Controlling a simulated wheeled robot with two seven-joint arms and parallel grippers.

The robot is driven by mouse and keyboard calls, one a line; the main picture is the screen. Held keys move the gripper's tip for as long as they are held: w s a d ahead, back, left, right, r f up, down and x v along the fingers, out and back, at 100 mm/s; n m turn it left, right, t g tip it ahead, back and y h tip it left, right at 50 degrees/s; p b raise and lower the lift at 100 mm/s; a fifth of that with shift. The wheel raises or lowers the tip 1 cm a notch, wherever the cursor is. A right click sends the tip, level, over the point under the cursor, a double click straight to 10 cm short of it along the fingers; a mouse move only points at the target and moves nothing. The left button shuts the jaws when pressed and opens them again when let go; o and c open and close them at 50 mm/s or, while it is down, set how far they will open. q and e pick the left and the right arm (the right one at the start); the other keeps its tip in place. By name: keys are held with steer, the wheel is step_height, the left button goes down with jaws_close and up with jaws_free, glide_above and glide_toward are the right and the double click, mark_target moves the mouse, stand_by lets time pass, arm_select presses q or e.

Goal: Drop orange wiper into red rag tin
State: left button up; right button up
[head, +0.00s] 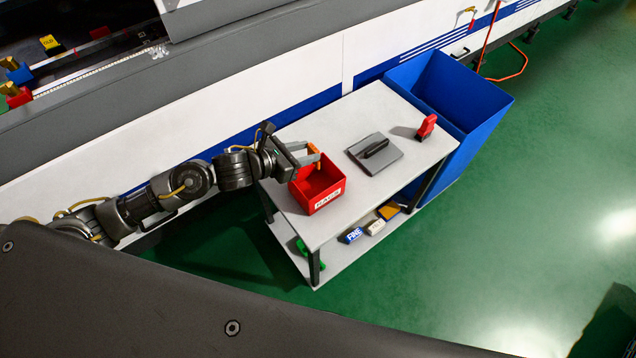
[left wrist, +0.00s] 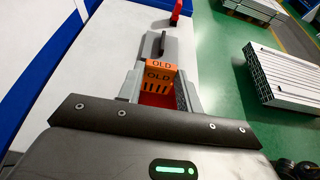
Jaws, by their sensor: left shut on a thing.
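The orange wiper (left wrist: 159,77), marked "OLD", is held between the fingers of my left gripper (left wrist: 158,92). In the head view the wiper (head: 313,150) shows as a small orange piece at the fingertips of the left gripper (head: 308,158). The red rag tin (head: 327,195), labelled "RAGS", stands open on the grey table top. The wiper is over the back part of the tin, seemingly above its rim. In the left wrist view red of the tin (left wrist: 157,100) shows below the wiper. The tin's inside is partly hidden. My right gripper is out of view.
A grey plate with a dark handle (head: 374,153) lies right of the tin, and a red object (head: 427,126) stands beyond it. A blue bin (head: 469,113) adjoins the table (head: 400,105). Several small items, including a blue "FINE" block (head: 351,236), lie on the lower shelf.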

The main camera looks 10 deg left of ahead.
arm_select(q)
step_height(320, 180, down, 6)
steer(key=b, duration=0.3)
steer(key=shift+s+b, duration=0.1)
steer(key=shift+b, duration=0.2)
steer(key=o, duration=1.2)
steer(key=shift+c, duration=0.2)
steer(key=b+v, duration=0.2)
steer(key=v, duration=0.9)
